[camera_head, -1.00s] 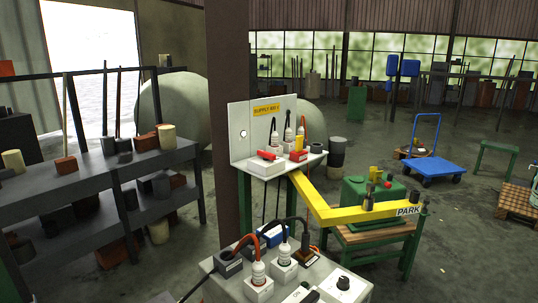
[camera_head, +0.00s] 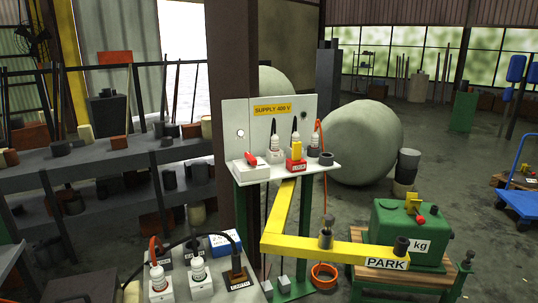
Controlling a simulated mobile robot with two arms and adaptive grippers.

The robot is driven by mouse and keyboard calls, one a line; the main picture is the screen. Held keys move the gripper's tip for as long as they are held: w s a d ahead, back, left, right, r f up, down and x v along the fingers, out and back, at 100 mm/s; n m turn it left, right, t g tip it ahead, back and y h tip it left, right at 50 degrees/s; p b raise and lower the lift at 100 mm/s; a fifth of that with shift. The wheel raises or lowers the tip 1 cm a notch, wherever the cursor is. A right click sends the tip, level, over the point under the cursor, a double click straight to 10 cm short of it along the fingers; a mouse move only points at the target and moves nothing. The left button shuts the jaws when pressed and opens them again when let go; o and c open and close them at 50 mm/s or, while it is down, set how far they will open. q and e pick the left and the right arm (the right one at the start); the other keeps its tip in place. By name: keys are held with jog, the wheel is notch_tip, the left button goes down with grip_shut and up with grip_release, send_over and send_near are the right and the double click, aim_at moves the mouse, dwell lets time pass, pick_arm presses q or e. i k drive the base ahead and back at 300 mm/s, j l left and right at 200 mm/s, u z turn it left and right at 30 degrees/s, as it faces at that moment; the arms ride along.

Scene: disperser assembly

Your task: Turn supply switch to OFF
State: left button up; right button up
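The supply panel (camera_head: 236,112) is an upright white board with a yellow "SUPPLY 400 V" label (camera_head: 271,109), fixed in front of a brown post. A small shelf (camera_head: 279,177) juts out at its foot. At the shelf's left end sits a white box (camera_head: 248,169) with a red handle (camera_head: 251,159) on top, which appears to be the supply switch. The handle lies low and slanted; its ON or OFF marking is too small to read. White plugs (camera_head: 275,143) and a red block with a yellow top (camera_head: 296,165) stand to its right. Neither gripper is in view.
A yellow "PARK" arm (camera_head: 330,247) reaches across in front of the green machine (camera_head: 408,232) at right. A lower table (camera_head: 219,290) with plugs and cables stands in front. Dark shelving (camera_head: 110,165) fills the left. Open floor (camera_head: 470,215) lies at right.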

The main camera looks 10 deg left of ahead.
aim_at(252, 160)
jog(key=i+l+u, duration=0.1)
jog(key=l, duration=0.25)
jog(key=i+l+u, duration=0.1)
jog(key=i+l, duration=0.35)
jog(key=l, duration=0.25)
jog(key=i+l+u, duration=0.15)
jog(key=l, duration=0.2)
jog(key=i+l+u, duration=0.1)
jog(key=l, duration=0.25)
jog(key=i+l+u, duration=0.1)
jog(key=l, duration=0.3)
jog(key=i+l, duration=0.2)
jog(key=l, duration=0.2)
jog(key=i+l+u, duration=0.15)
jog(key=l, duration=0.25)
